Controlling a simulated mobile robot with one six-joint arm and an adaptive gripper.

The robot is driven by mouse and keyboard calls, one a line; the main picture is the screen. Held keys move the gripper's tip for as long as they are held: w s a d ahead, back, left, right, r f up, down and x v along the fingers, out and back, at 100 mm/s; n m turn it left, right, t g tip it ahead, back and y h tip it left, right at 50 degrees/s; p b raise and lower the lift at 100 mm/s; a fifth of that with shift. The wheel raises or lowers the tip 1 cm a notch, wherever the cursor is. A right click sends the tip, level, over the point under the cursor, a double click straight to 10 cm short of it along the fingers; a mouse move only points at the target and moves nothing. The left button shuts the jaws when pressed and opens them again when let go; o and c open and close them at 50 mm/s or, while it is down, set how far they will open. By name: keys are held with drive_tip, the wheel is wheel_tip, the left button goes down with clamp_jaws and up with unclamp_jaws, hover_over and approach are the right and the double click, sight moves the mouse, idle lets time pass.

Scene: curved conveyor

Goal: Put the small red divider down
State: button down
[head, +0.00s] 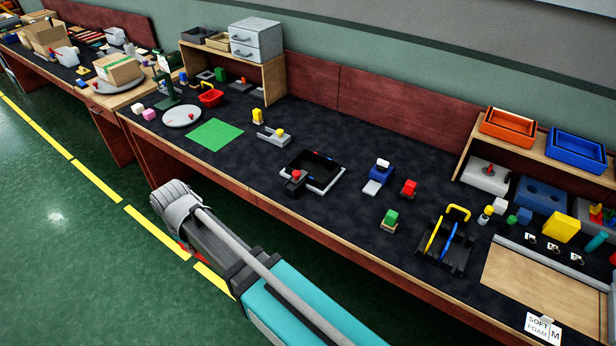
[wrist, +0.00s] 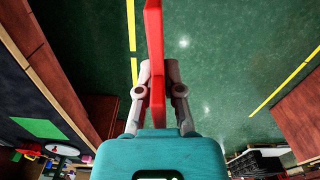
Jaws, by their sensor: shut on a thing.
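The small red divider (wrist: 154,35) is a thin flat red strip in the wrist view. It stands between the two grey fingers of my gripper (wrist: 157,82), which are shut on it. It reaches well beyond the fingertips toward the top of the view. Green floor lies behind it, with the bench off to the left, and nothing is seen touching its far end. In the head view my arm crosses the floor in front of the bench and hides most of the gripper. A small red sliver (head: 187,249) shows beside the arm there, perhaps the divider.
The long dark-topped bench (head: 330,215) holds a green mat (head: 214,134), a black tray (head: 312,172), a round grey plate (head: 182,116) and several small coloured parts. An orange bin (head: 507,127) and a blue bin (head: 575,148) stand on the right shelf.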

drive_tip(key=shift+s, duration=0.55)
drive_tip(key=shift+w+d, duration=0.15)
